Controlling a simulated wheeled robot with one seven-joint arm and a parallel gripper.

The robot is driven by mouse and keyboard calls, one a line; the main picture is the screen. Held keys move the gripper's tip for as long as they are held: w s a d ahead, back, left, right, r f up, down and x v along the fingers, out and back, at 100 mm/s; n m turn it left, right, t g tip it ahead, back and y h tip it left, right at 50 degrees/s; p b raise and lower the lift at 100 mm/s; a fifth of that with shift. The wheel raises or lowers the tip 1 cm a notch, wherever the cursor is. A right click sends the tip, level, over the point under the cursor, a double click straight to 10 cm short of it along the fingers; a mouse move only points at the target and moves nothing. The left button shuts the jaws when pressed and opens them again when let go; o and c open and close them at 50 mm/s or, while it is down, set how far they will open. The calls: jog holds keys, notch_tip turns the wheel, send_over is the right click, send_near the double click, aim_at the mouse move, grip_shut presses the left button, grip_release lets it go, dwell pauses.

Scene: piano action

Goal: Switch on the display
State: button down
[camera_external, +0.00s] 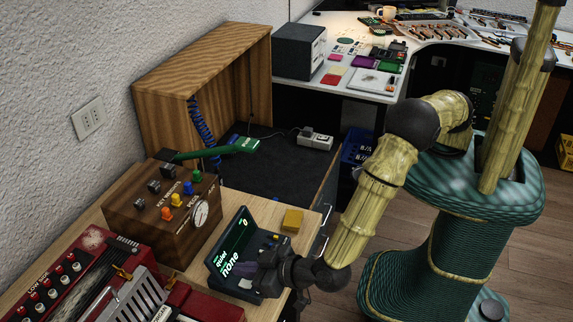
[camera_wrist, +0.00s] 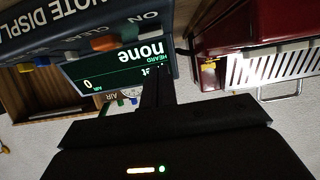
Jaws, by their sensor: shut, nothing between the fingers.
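The note display (camera_external: 232,248) is a dark box with a tilted screen on the wooden table. Its screen is lit and shows green and white text, with "quiet", "none" and "0" readable. In the wrist view the display (camera_wrist: 90,25) appears upside down at the upper left, with "NOTE DISPLAY", "ON" and part of "CLEAR" on its front. An orange button (camera_wrist: 105,43) shows below the lettering. My gripper (camera_external: 272,272) is at the display's front right side. Its dark fingers (camera_wrist: 155,88) are shut and empty, close to the panel; whether they touch a button cannot be told.
A wooden box with coloured knobs and a dial (camera_external: 165,215) stands behind the display. A red accordion-like instrument (camera_external: 110,285) lies at the left and close by in the wrist view (camera_wrist: 250,40).

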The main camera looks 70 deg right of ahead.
jog(key=s+r, duration=0.7)
jog(key=r, duration=0.1)
jog(key=shift+s+r, duration=0.25)
jog(key=shift+r, duration=0.05)
jog(key=shift+w, duration=0.1)
